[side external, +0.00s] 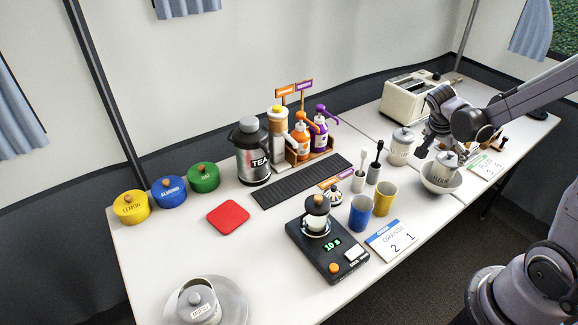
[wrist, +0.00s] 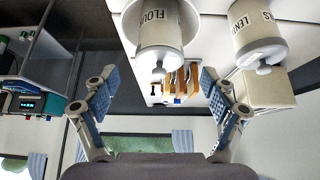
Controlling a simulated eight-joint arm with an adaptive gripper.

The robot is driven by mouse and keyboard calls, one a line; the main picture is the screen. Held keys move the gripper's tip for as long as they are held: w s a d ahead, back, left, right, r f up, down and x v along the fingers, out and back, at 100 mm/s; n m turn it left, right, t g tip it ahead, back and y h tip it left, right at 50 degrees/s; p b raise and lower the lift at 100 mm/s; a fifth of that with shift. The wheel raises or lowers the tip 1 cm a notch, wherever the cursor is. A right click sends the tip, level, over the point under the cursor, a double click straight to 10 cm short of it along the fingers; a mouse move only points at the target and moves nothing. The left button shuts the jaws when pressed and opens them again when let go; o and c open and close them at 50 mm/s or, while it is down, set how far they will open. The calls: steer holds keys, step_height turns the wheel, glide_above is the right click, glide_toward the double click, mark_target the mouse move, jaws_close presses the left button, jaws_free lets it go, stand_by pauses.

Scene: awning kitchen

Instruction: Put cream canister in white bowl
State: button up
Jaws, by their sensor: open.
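A cream canister (side external: 446,160) with a lid knob stands in the white bowl (side external: 440,186) at the right of the table in the side view. Its label reads FLOUR in part in the wrist view (wrist: 160,28), where it appears upside down. The bowl's front wall hides the canister's lower part. My gripper (wrist: 159,76) is open, its two fingers apart on either side of the canister's lid knob without visible contact. In the side view my gripper (side external: 440,138) is just above and behind the canister, and its fingertips are hard to make out.
A second cream canister (side external: 401,147), labelled LENTILS in the wrist view (wrist: 260,35), stands left of the bowl. A toaster (side external: 410,98) is behind. A number card (side external: 487,165) lies right of the bowl. Cups (side external: 384,199) and a scale (side external: 328,252) stand to the left.

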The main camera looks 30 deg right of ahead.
steer(key=s+a+r+n+t+y, duration=0.1)
steer(key=a+r+n+t+y, duration=0.2)
steer(key=a+n, duration=0.6)
steer(key=s+a+r+n+t+y, duration=0.1)
steer(key=a+r+n+t+y, duration=0.2)
steer(key=a, duration=1.3)
step_height(320, 180, up, 3)
steer(key=n+t, duration=0.1)
steer(key=n, duration=0.5)
steer(key=shift+s+a+y, duration=0.2)
steer(key=shift+s+y, duration=0.1)
steer(key=shift+s, duration=0.1)
